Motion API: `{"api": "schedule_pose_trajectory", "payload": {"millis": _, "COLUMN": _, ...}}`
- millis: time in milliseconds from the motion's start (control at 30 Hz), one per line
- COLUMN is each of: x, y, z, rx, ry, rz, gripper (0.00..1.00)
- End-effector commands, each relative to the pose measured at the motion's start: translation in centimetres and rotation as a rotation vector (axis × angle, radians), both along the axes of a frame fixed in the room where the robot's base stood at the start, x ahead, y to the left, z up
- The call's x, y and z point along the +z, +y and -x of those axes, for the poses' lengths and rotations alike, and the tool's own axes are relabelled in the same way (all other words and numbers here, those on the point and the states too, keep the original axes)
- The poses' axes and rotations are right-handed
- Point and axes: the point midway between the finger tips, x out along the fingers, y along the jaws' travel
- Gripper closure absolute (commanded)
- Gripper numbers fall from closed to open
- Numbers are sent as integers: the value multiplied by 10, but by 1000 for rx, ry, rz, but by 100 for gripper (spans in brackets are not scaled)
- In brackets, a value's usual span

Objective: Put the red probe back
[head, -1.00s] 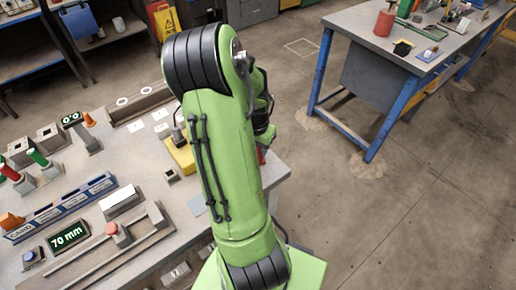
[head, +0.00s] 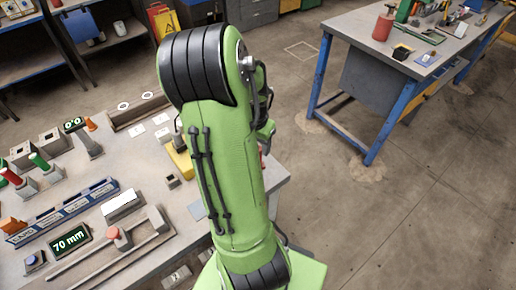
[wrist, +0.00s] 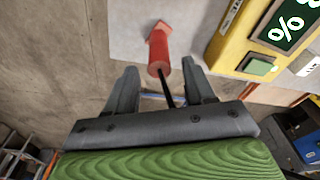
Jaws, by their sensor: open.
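The red probe (wrist: 158,54) has a red handle and a thin black rod. In the wrist view it lies beyond and between the two fingers of my gripper (wrist: 159,68), with the rod running back toward the palm. The fingers are apart, one on each side, with no clear contact. A red piece (wrist: 161,28) is at the far end of the handle; I cannot tell if it is part of it. A yellow meter (wrist: 235,45) with a green % display is to the right. In the head view my arm hides the gripper and most of the meter (head: 180,160).
The workbench (head: 150,185) carries a 70 mm display (head: 70,240), a slider fixture, a blue card rack (head: 65,212) and red and green handles at the left. A second bench (head: 345,25) stands at the right. Open floor (head: 430,170) lies between and in front.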

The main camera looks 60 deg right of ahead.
Motion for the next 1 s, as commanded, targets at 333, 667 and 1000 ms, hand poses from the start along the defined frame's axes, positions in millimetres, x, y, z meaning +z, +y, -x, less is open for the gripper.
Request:
{"api": "schedule_pose_trajectory", "payload": {"millis": 333, "x": 73, "y": 9, "z": -1, "rx": 0, "ry": -1, "rz": 1, "gripper": 46}}
{"api": "schedule_pose_trajectory", "payload": {"millis": 667, "x": 83, "y": 23, "z": -14, "rx": 72, "ry": -27, "rz": 0, "gripper": 46}}
{"api": "schedule_pose_trajectory", "payload": {"millis": 1000, "x": 171, "y": 246, "z": -62, "rx": 1169, "ry": -259, "rz": 133, "gripper": 46}}
